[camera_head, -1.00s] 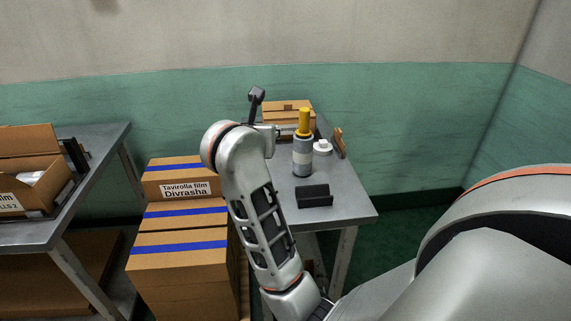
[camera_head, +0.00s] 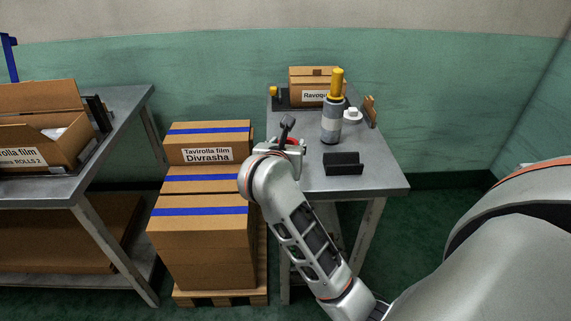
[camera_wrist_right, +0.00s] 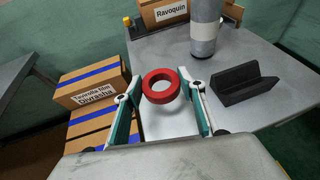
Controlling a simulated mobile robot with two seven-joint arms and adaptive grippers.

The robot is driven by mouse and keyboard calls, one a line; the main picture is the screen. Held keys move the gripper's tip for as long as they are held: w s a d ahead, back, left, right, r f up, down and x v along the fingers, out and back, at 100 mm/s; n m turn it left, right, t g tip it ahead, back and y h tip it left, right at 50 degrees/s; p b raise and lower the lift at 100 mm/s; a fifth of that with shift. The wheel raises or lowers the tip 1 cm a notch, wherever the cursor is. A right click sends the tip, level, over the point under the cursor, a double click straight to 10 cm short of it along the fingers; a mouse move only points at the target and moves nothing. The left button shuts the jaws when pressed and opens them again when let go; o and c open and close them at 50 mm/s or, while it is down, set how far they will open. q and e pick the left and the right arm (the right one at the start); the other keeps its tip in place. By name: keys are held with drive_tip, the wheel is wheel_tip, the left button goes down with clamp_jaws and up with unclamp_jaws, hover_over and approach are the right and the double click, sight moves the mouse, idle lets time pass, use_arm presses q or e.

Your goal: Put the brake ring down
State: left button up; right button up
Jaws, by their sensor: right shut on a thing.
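The brake ring (camera_wrist_right: 160,86) is a thick red ring. In the right wrist view it sits between the two fingers of my right gripper (camera_wrist_right: 161,92), with its hole facing the camera. The gripper is shut on it. I cannot tell whether the ring touches the tabletop. My left gripper is not in view.
A black angled block (camera_head: 344,164) and a grey cylinder with yellow top (camera_head: 332,122) stand right of the gripper. Behind are a Ravoquin box (camera_head: 313,88), a white piece (camera_head: 352,114) and a wooden piece (camera_head: 369,110). Stacked film boxes (camera_head: 205,215) stand left of the table.

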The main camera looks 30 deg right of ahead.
wheel_tip(320, 180, down, 6)
drive_tip(key=shift+r+b, duration=0.2)
drive_tip(key=shift+b, duration=0.5)
drive_tip(key=shift+f, duration=0.2)
drive_tip(key=shift+r, duration=0.1)
drive_tip(key=shift+f, duration=0.25)
drive_tip(key=o, duration=0.8)
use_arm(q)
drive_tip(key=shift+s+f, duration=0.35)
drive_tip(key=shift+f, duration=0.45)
use_arm(e)
drive_tip(key=shift+o, duration=0.2)
drive_tip(key=shift+r, duration=0.1)
